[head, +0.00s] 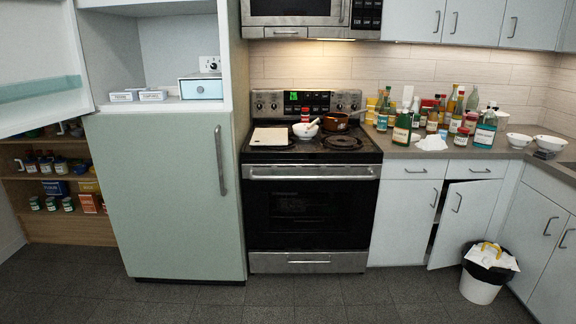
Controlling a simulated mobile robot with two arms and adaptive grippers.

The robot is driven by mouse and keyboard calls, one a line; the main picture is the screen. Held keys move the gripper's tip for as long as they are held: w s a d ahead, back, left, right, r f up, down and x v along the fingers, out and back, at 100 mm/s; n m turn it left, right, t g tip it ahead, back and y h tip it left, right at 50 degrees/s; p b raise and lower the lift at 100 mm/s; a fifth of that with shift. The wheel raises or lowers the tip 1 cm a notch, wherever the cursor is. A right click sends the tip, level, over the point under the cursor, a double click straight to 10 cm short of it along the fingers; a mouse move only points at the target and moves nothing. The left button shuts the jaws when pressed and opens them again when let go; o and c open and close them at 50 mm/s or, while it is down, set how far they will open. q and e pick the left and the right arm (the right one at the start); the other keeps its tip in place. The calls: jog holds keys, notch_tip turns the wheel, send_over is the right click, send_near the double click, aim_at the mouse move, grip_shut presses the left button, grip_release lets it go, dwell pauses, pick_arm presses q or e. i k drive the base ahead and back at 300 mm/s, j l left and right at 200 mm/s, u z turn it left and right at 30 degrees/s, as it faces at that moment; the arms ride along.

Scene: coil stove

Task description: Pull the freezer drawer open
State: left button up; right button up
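The fridge has a pale green lower front (165,195), closed, with a vertical metal handle (221,160) near its right edge. Its upper compartment is open, with the upper door (35,60) swung out to the left. Inside the compartment, on its floor at the right, is a small white drawer unit with a pale blue front (202,89) and a small dark knob; it looks shut. A white dial box (209,65) is above it. I cannot tell for certain which front is the freezer drawer. Neither of my grippers is in view.
Two small packages (138,96) lie left of the blue-fronted drawer. The stove (310,215) stands close on the fridge's right. A cabinet door (462,225) hangs ajar, beside a bin (481,287). The floor (300,300) before fridge and stove is clear.

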aim_at(192, 89)
jog(key=i+z, duration=0.15)
jog(key=i, duration=1.5)
jog(key=l, duration=0.05)
